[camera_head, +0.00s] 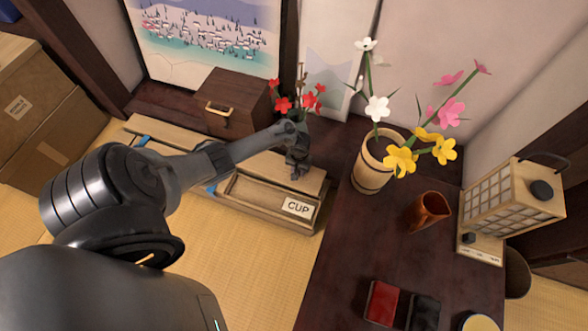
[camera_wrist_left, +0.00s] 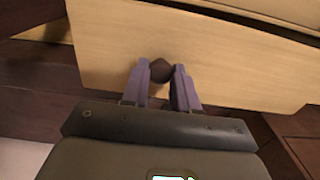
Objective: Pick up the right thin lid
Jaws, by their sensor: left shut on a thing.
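The right thin lid (camera_head: 315,181) is a flat light-wood board with a small dark knob, at the right end of the long wooden box in the head view. It fills much of the left wrist view (camera_wrist_left: 225,60). My left gripper (camera_head: 298,172) is above it, pointing down. In the left wrist view, its two fingers (camera_wrist_left: 160,85) are shut on the dark knob (camera_wrist_left: 160,69). I cannot tell how far the lid is off the box. My right gripper is not in view.
A dark table (camera_head: 345,250) at right holds a flower vase (camera_head: 371,165), a brown pitcher (camera_head: 428,212) and a paper lantern (camera_head: 510,205). A drawer chest (camera_head: 238,100) and red flowers stand close behind the box. Tatami (camera_head: 265,265) in front is clear.

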